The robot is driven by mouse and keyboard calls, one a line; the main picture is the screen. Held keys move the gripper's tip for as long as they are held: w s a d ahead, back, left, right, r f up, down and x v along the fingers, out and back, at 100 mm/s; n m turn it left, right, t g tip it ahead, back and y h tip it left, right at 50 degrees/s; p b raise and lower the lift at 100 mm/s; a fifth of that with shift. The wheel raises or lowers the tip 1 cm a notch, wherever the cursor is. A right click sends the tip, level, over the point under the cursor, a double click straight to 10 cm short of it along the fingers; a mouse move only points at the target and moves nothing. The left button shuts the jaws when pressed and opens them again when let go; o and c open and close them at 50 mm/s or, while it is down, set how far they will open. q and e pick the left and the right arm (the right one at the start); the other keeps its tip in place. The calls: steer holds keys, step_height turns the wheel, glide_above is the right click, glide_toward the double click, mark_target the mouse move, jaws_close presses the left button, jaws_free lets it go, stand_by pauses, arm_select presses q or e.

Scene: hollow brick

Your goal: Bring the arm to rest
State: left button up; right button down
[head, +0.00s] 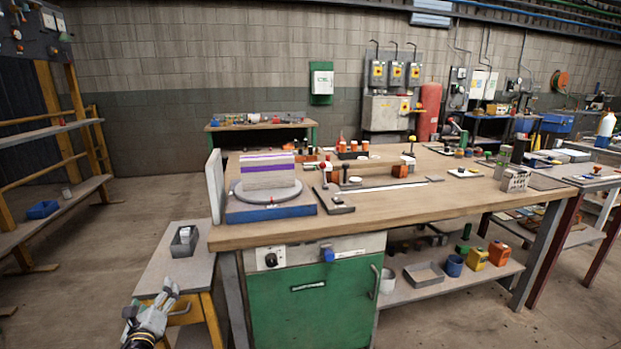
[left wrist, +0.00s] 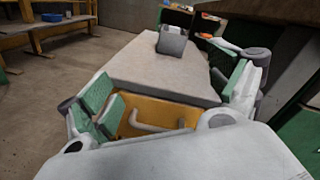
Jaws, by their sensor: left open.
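My left gripper (head: 166,296) is at the lower left of the head view, beside the front end of a low side table (head: 160,266). In the left wrist view its two green-padded fingers (left wrist: 172,88) are spread apart with nothing between them. The side table's grey top (left wrist: 150,68) and yellow frame show beyond and between the fingers. A small grey open box (head: 184,243) stands on the far part of the side table, apart from the gripper; it also shows in the left wrist view (left wrist: 173,43). My right gripper is out of view.
A wooden workbench (head: 400,205) with a green cabinet (head: 318,305) stands right of the side table. On it, a grey block with purple bands (head: 268,172) rests on a round turntable (head: 282,208). Yellow-framed shelving (head: 75,190) is at left. The floor (head: 70,285) between is clear.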

arm_select(q)
steer(key=s+d+f+n+g+h, duration=0.4)
steer(key=s+d+f+n, duration=0.35)
steer(key=d+n, duration=0.4)
steer(key=s+d+f+n+g+h, duration=0.45)
steer(key=s+d+f+n, duration=0.25)
steer(key=s+d+n, duration=0.35)
steer(key=s+d+f+n+g, duration=0.1)
steer(key=s+d+f, duration=0.2)
steer(key=s+d, duration=0.1)
steer(key=s+d+f+n+g+p, duration=0.1)
steer(key=s+d+f+g, duration=0.1)
steer(key=s+d+f, duration=0.2)
steer(key=s, duration=0.2)
steer(key=shift+s, duration=0.4)
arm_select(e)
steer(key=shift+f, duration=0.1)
arm_select(q)
steer(key=shift+n, duration=0.3)
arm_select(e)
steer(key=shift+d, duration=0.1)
